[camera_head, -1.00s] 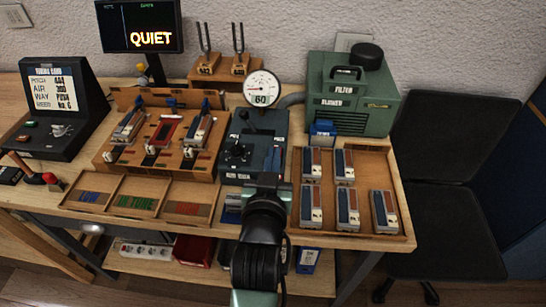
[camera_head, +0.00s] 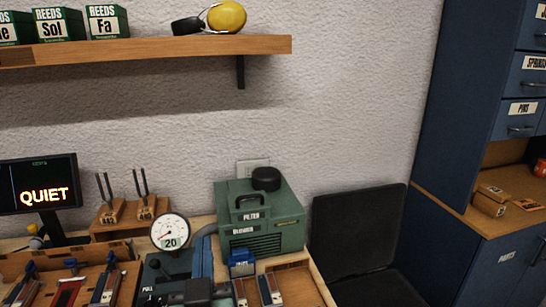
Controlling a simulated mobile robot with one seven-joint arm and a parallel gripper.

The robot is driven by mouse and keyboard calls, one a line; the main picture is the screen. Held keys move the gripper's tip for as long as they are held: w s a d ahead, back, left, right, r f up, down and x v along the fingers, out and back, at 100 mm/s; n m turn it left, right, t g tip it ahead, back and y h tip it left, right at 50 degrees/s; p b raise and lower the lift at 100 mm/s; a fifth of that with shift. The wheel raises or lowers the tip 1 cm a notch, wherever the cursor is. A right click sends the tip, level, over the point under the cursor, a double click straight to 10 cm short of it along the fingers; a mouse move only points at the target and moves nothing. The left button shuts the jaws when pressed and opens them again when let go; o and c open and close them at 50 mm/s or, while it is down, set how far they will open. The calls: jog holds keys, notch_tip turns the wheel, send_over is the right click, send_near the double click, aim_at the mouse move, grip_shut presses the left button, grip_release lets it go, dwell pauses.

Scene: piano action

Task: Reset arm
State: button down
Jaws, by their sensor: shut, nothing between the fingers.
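A dark grey part, which looks like a piece of my arm (camera_head: 198,291), shows at the bottom edge, in front of the gauge box (camera_head: 165,268). The fingers of my gripper cannot be made out in this view. The round white dial gauge (camera_head: 170,231) on the box reads 20. The lower part of the bench is cut off by the frame.
A screen (camera_head: 38,184) reads QUIET at the left, near two tuning forks (camera_head: 125,205). A wooden shelf (camera_head: 200,48) with reed boxes (camera_head: 108,22) hangs above.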

jog(key=s+d+r+m+t+h+p, duration=0.1)
jog(key=d+r+t, duration=0.15)
jog(key=r, duration=0.85)
jog(key=s+d+r+t+p, duration=0.15)
jog(key=d+r, duration=0.25)
jog(key=r, duration=0.6)
jog(key=s+d+r+t+h, duration=0.1)
jog(key=s+d+r+t, duration=0.1)
jog(key=s+r, duration=0.3)
jog(key=s+d+r+m+t+h+p, duration=0.1)
jog(key=s+r, duration=0.5)
jog(key=r, duration=0.6)
jog(key=shift+s+d+r+m+t+h+p, duration=0.15)
jog(key=shift+d+r+m+t+h+p, duration=0.25)
jog(key=shift+d+t, duration=0.75)
jog(key=shift+d, duration=0.1)
